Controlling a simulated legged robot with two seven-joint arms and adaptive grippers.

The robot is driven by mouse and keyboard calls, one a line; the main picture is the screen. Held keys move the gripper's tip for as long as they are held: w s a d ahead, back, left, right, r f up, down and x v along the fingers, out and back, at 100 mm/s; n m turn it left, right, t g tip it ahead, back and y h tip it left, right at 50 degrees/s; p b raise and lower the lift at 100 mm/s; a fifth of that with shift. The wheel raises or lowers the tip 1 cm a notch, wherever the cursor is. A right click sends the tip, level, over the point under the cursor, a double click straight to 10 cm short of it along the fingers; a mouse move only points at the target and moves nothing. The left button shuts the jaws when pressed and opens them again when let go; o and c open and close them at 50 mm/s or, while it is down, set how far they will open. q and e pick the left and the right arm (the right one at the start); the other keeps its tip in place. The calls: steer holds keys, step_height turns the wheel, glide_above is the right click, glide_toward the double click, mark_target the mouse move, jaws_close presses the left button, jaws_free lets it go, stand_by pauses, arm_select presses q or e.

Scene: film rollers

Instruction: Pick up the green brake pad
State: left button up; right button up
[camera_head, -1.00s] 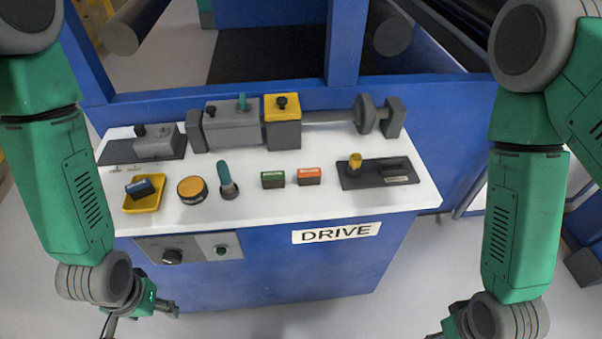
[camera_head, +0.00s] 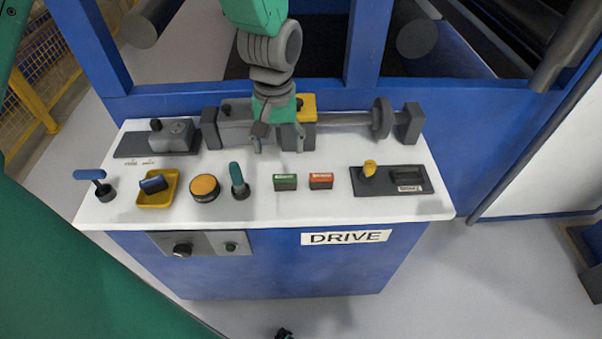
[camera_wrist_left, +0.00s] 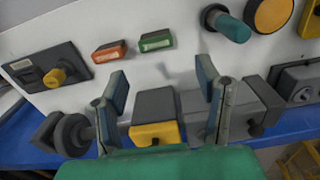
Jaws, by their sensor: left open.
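The green brake pad (camera_head: 285,182) is a small block with a pale label, lying on the white bench top left of the orange block. It also shows in the left wrist view (camera_wrist_left: 156,40), ahead of my fingers and a little above the middle. My left gripper (camera_head: 278,149) hangs over the back of the bench, behind the green pad, fingers apart and empty. In the left wrist view its two fingers (camera_wrist_left: 161,74) stand wide on either side, with the pad beyond them and not touched. My right gripper is not in view.
The orange block (camera_head: 321,181) lies close beside the green pad. A teal-handled tool (camera_head: 238,181), a yellow round part (camera_head: 204,188) and a yellow tray (camera_head: 151,201) are to the left. A dark base with yellow knob (camera_head: 386,182) is right. A yellow-topped grey block (camera_wrist_left: 154,133) stands behind.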

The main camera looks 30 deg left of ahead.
mark_target(285, 176)
arm_select(q)
steer(key=f, duration=0.4)
steer(key=w+f+b, duration=0.1)
steer(key=f, duration=0.1)
steer(key=shift+w+d+f, duration=0.1)
steer(key=shift+d+f, duration=0.05)
steer(key=shift+f, duration=3.05)
steer(key=c, duration=1.1)
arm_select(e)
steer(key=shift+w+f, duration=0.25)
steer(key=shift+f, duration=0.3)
